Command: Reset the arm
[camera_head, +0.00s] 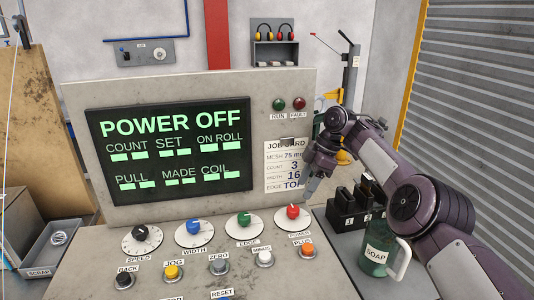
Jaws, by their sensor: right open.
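My right arm (375,155) comes in from the lower right and bends over the right side of the control panel (180,270). My right gripper (313,184) hangs in front of the job card (280,160), above and to the right of the red POWER knob (293,211). My left gripper is not in view.
The screen (170,145) reads POWER OFF. Blue (193,226) and green (244,218) knobs and several buttons line the panel. A green SOAP mug (376,255) and a black block rack (352,208) stand right, near my arm. A SCRAP bin (55,250) is at left.

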